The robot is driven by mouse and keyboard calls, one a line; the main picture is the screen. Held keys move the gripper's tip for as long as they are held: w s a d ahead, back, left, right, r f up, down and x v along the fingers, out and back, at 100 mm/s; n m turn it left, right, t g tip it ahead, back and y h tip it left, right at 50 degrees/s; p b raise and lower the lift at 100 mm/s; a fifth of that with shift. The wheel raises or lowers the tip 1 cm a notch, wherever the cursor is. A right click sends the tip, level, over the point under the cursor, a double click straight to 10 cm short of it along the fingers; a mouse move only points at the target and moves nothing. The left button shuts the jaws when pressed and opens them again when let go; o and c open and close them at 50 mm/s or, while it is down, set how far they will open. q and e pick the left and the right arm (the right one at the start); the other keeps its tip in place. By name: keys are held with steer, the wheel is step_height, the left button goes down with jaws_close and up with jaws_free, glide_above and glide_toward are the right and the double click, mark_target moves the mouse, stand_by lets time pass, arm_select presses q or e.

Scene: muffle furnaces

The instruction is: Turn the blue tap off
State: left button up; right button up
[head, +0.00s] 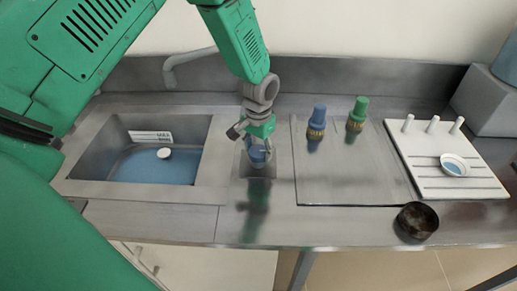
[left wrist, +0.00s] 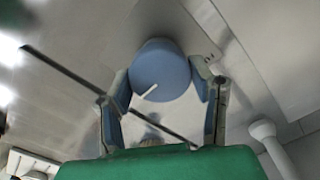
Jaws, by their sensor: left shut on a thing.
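The blue tap (left wrist: 160,68) shows in the left wrist view as a round blue knob with a white pointer line slanting across its face. My left gripper (left wrist: 162,88) has a finger on each side of the knob and is shut on it. In the head view, the left gripper (head: 257,146) points down at the worktop between the sink and a flat grey board, with the blue of the tap (head: 258,154) between its fingers. The fingers partly hide the tap there. My right gripper is in neither view.
Left is a sink (head: 205,160) holding blue water and a small white round thing; a grey spout (head: 185,58) stands behind. A dark cup (head: 416,221) sits near the front edge.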

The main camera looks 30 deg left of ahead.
mark_target(259, 149)
arm_select(q)
steer(key=shift+w+r, duration=0.1)
steer(key=shift+w, duration=0.15)
steer(key=o, duration=0.9)
steer(key=shift+o, duration=1.3)
steer(key=shift+w, duration=0.1)
steer(key=shift+r, duration=0.15)
step_height(259, 149, up, 11)
